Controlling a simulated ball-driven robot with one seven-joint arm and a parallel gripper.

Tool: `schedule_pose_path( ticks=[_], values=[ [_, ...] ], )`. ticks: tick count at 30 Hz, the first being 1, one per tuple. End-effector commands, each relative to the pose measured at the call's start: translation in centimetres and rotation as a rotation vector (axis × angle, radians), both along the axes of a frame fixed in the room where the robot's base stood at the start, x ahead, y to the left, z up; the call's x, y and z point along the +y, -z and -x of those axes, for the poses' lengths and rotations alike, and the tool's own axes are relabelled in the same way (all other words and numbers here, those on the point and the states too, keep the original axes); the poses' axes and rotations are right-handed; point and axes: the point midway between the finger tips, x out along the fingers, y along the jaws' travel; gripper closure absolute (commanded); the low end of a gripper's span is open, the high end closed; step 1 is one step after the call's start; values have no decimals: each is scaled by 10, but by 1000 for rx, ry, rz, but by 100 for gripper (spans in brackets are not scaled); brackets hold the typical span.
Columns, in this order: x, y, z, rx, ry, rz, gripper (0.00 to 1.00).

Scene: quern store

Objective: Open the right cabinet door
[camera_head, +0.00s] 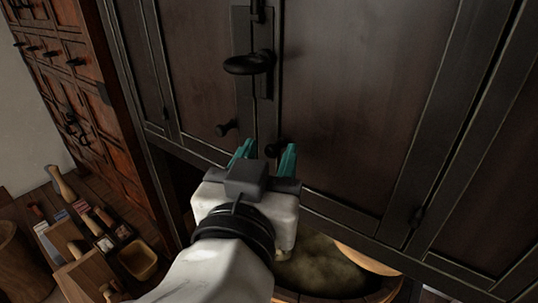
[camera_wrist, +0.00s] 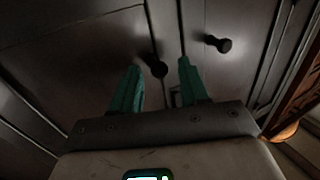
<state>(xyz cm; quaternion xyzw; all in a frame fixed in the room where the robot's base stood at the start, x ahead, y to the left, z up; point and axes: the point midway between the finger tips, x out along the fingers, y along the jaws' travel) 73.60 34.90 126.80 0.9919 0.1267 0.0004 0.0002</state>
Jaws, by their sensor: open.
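The dark wood cabinet's right door (camera_head: 345,100) is shut and fills the right middle of the head view. Its small black knob (camera_head: 277,149) is near the door's lower left corner. My gripper (camera_head: 267,152) is open at the door's lower left, with teal fingers spread on either side of this knob. In the wrist view the same knob (camera_wrist: 154,66) shows between the fingertips (camera_wrist: 161,65), nearer the left finger. I cannot tell whether a finger touches it. The left door's knob (camera_head: 227,128) is outside the fingers; it also shows in the wrist view (camera_wrist: 218,43).
A black ring-like latch handle (camera_head: 249,63) sticks out above the knobs at the door seam. A round wooden tub (camera_head: 320,274) stands below the cabinet. A reddish drawer chest (camera_head: 75,80) and a tray of tools (camera_head: 85,245) are at left.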

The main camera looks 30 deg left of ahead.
Motion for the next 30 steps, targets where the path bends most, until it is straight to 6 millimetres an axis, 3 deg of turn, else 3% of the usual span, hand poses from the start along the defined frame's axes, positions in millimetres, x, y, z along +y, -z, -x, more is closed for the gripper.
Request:
schedule_pose_path(
  ticks=[2,16,30],
  values=[
    [0,0,0,0,0,0,55],
    [0,0,0,1,0,0,99],
    [0,0,0,1,-1,0,100]
  ],
)
